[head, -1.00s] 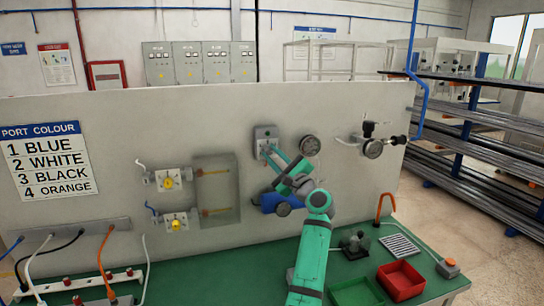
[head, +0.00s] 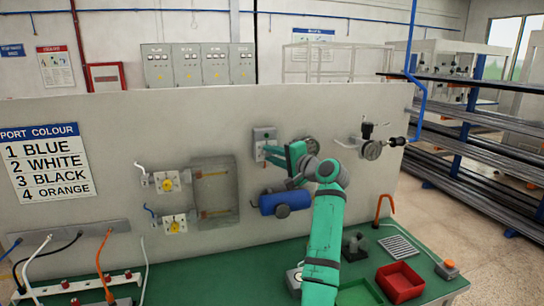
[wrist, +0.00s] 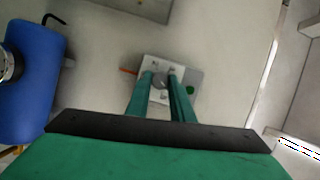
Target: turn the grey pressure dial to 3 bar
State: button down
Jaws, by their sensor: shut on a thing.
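The grey pressure dial (wrist: 160,80) sits on a light plate on the upright panel. The plate (head: 264,134) shows in the head view, right of the panel's middle; the dial itself is mostly hidden there. My gripper (head: 267,151) reaches the plate from the lower right. In the wrist view my gripper's two green fingers (wrist: 160,92) stand on either side of the dial, shut on it. A red-orange mark shows at the plate's left edge and a green dot at its right. I cannot read the dial's setting.
A blue tank (head: 286,202) hangs below the dial, close to my arm. A round gauge (head: 311,144) is partly hidden behind my gripper. A valve with a black handle (head: 371,148) is further right. A red bin (head: 400,280) stands on the green bench.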

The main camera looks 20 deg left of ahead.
jog(key=shift+s+a+r+n+t+h, duration=0.15)
jog(key=shift+n+t+h, duration=0.2)
jog(key=shift+n+h, duration=1.35)
jog(key=shift+a+n+t+h, duration=0.1)
jog(key=shift+n+t+h, duration=0.5)
jog(key=shift+n, duration=2.05)
jog(key=shift+s+a+r+n+t+h, duration=0.15)
jog(key=shift+n+h, duration=1.25)
jog(key=shift+n, duration=0.75)
jog(key=c, duration=1.5)
grip_release()
jog(key=shift+c, duration=0.2)
